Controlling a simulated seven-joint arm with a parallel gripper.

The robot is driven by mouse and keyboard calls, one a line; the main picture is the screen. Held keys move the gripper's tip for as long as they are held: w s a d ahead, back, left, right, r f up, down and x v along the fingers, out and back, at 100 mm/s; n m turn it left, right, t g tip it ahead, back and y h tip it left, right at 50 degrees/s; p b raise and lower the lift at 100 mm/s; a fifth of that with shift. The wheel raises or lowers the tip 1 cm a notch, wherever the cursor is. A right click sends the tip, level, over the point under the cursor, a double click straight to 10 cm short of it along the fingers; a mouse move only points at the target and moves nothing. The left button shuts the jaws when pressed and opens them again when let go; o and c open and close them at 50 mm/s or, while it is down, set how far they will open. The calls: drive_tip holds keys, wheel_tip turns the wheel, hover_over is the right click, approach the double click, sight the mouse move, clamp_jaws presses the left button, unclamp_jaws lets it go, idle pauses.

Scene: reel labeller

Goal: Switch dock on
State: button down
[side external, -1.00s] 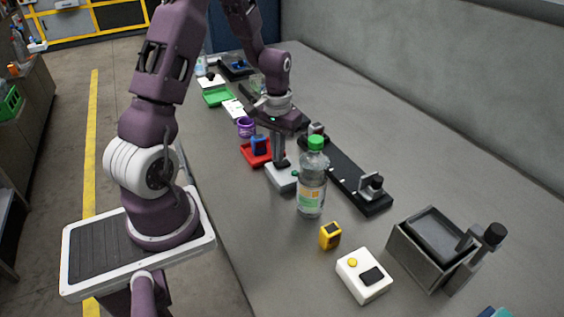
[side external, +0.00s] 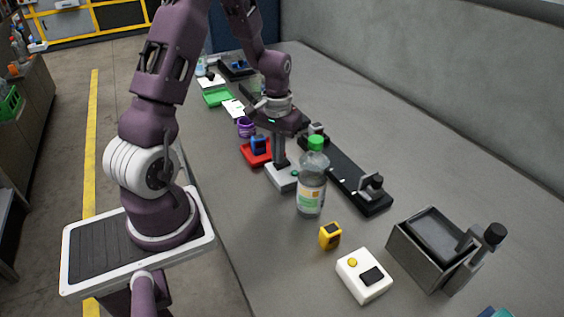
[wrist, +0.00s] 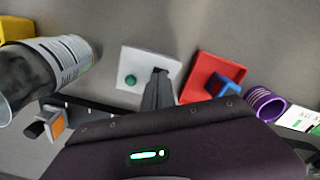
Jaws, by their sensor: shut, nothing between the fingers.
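A white switch box (side external: 282,177) with a green button (side external: 295,173) stands on the table under my gripper. In the wrist view the white box (wrist: 140,68) shows its round green button (wrist: 130,80) and a dark slot or rocker beside it. My gripper (side external: 281,163) is shut and empty, pointing down. Its fingertips (wrist: 160,73) are at the dark rocker, which they partly hide. I cannot tell whether they touch it or which way it is set. No label naming the dock can be read.
A bottle with a green cap (side external: 312,180) stands close in front of the white box. A red tray with a blue block (side external: 257,152) and a purple cup (side external: 245,127) lie behind it. A black rail (side external: 350,175), yellow block (side external: 330,235) and second white box (side external: 350,285) are nearby.

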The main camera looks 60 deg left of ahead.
wheel_tip(320, 180, up, 6)
idle(0.5)
drive_tip(key=shift+r, duration=0.2)
drive_tip(key=s+d+r+m+t, duration=0.2)
drive_tip(key=d+r, duration=0.7)
drive_tip(key=r, duration=0.1)
drive_tip(key=s+d+r+m+t, duration=0.1)
drive_tip(key=s+d+r+m, duration=0.1)
drive_tip(key=s+d, duration=0.3)
drive_tip(key=s+d+r+m+t, duration=0.2)
drive_tip(key=s+d+r, duration=0.2)
drive_tip(key=s, duration=0.4)
drive_tip(key=shift+s+d+r+t, duration=0.15)
drive_tip(key=shift+s+d+t, duration=0.2)
drive_tip(key=shift+d, duration=0.25)
